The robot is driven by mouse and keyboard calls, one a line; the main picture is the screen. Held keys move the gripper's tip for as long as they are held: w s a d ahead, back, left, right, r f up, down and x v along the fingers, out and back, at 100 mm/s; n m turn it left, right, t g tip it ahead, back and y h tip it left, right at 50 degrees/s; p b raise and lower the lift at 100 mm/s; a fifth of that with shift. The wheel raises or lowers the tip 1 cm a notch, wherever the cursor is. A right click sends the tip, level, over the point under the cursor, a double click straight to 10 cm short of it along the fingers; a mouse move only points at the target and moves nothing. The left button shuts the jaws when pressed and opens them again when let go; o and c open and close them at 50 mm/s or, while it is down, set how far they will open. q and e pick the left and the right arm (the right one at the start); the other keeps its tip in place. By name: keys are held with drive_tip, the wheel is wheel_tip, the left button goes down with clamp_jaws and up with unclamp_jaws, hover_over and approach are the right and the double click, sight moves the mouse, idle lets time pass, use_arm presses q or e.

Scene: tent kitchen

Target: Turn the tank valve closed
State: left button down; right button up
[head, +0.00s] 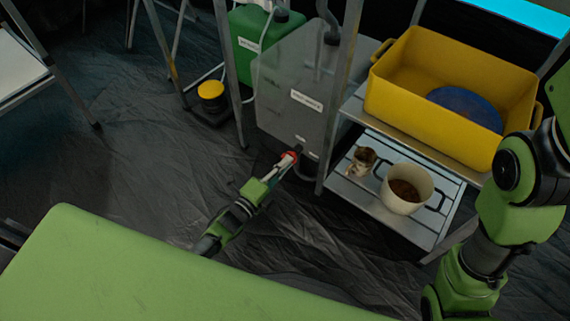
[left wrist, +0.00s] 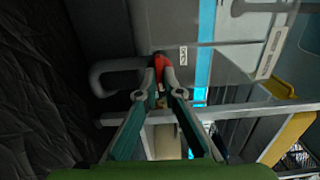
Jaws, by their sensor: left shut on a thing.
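The tank (head: 290,90) is a grey box with a white label, standing on the floor beside a metal rack. A small red valve handle (head: 292,155) sits low on its front. My left gripper (head: 287,160) is shut on the red valve handle. In the left wrist view, the red valve handle (left wrist: 159,62) is between the two fingertips of my left gripper (left wrist: 160,72), against the grey tank face (left wrist: 200,30). The fingertips hide part of the handle. My right arm shows at the right edge of the head view, but its gripper is out of frame.
A metal rack right of the tank holds a yellow bin (head: 410,105) with a blue round thing (head: 464,105) in it. Below are a cream pot (head: 405,207) and a small brown object (head: 362,160). A green canister (head: 258,40) stands behind. A grey pipe (left wrist: 95,75) runs near my gripper.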

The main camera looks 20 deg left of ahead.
use_arm(q)
drive_tip(key=c, duration=2.2)
unclamp_jaws()
drive_tip(key=shift+s, duration=0.1)
drive_tip(key=v, duration=1.1)
drive_tip(key=shift+s+a, duration=0.15)
drive_tip(key=shift+s, duration=0.25)
